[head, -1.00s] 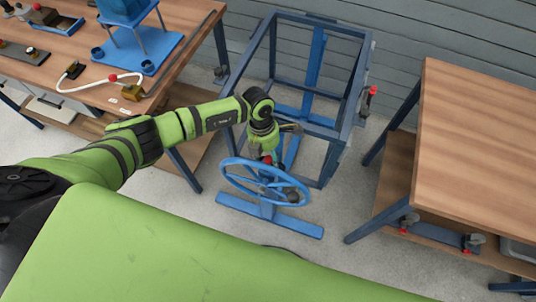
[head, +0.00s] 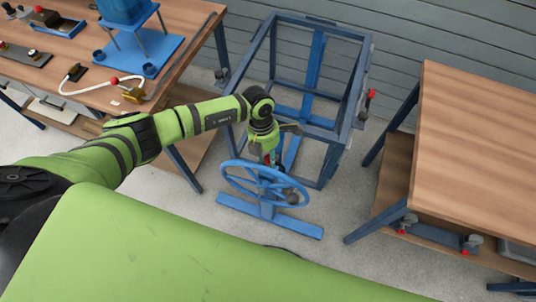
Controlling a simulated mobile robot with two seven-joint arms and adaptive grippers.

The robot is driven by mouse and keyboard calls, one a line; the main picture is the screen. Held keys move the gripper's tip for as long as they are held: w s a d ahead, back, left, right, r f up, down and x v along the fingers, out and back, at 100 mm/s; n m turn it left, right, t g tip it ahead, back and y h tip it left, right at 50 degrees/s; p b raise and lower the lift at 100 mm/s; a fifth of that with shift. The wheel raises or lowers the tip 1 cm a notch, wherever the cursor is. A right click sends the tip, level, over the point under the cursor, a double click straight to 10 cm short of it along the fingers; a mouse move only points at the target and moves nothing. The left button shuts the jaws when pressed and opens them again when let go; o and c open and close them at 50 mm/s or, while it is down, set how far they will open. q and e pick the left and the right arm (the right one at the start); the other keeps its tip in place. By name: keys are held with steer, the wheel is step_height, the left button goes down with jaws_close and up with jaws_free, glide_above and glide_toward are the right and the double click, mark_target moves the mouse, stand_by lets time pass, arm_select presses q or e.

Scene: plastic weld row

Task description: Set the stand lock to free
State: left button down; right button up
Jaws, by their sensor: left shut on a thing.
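A blue stand with a handwheel (head: 266,185) stands on the floor in front of an open blue frame (head: 329,133). A small red part (head: 267,159), which may be the lock's knob, shows at the top of the stand behind the wheel. My left gripper (head: 268,154) reaches down onto this red part and is shut on it; the fingers partly hide it. The lock's exact position cannot be read. My right gripper is out of view.
A wooden bench (head: 480,150) stands at the right. Another bench (head: 188,25) at the upper left holds a blue fixture (head: 140,50) and a white cable (head: 88,87). A red-knobbed part (head: 370,94) is on the frame's right side. Grey floor is clear around the stand.

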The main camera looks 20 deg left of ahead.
arm_select(q)
steer(key=c, duration=0.9)
jaws_free()
steer(key=shift+r, duration=0.2)
steer(key=shift+c, duration=0.2)
step_height(320, 180, up, 12)
steer(key=w+a, duration=0.1)
steer(key=shift+w+a, duration=0.15)
steer(key=shift+a, duration=0.25)
steer(key=shift+f, duration=0.1)
